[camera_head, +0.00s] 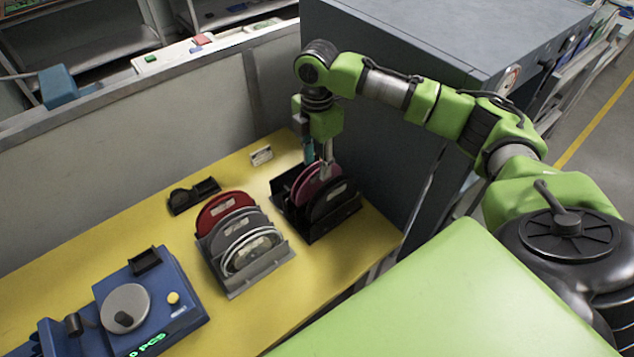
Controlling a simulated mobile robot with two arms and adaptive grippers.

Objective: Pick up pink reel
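The pink reel (312,187) stands upright in the black rack (343,224) at the right end of the yellow table. A black reel (331,201) stands in front of it in the same rack and hides part of it. My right gripper (319,167) points down over this rack, with its fingers at the top edge of the pink reel. The fingers are small and partly overlap the reels, so I cannot tell whether they are shut on it. My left gripper is not in view.
A grey rack (234,292) with red (212,208), grey and white reels stands to the left. A blue machine (178,319) sits at the lower left, and a small black holder (194,195) lies behind. A grey cabinet (385,130) rises close behind my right arm.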

